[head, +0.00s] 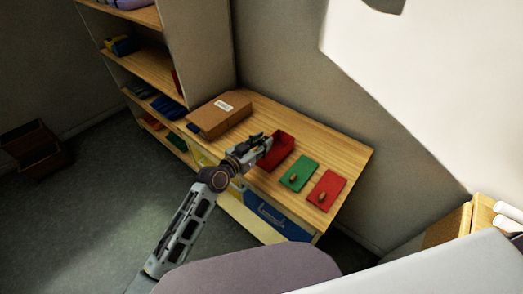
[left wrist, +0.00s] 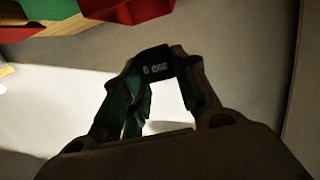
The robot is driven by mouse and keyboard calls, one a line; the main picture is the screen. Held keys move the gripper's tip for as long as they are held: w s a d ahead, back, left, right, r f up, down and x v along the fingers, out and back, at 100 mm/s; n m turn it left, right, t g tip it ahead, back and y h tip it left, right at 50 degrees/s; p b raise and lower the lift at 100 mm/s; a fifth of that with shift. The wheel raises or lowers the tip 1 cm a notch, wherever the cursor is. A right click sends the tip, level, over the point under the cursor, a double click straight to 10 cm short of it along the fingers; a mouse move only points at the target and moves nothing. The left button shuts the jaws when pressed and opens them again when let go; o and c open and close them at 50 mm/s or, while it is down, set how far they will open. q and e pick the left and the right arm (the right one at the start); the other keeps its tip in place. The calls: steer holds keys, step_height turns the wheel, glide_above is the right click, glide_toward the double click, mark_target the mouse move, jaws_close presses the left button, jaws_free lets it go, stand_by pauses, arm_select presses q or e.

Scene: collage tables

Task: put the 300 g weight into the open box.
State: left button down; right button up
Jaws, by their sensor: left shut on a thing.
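My left gripper (head: 265,143) is above the table, at the left edge of the open red box (head: 279,150). It is shut on the 300 g weight (left wrist: 157,66), a small dark block. In the left wrist view the weight sits between the fingertips of my left gripper (left wrist: 160,72), with its white marking upside down. In the head view the weight is too small to make out at the gripper. The red box's inside is dark and partly hidden by the gripper. My right gripper is in neither view.
A green panel (head: 291,182) and a red panel (head: 334,183), each with a small brown knob, lie right of the box. A closed cardboard box (head: 212,120) lies to the left. A shelf unit (head: 145,72) stands at the left. The table's right end (head: 350,154) is clear.

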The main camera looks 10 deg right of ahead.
arm_select(q)
steer(key=shift+f, duration=1.8)
steer(key=shift+f+b, duration=0.6)
steer(key=shift+b, duration=0.25)
steer(key=c, duration=1.1)
jaws_free()
steer(key=shift+f, duration=0.1)
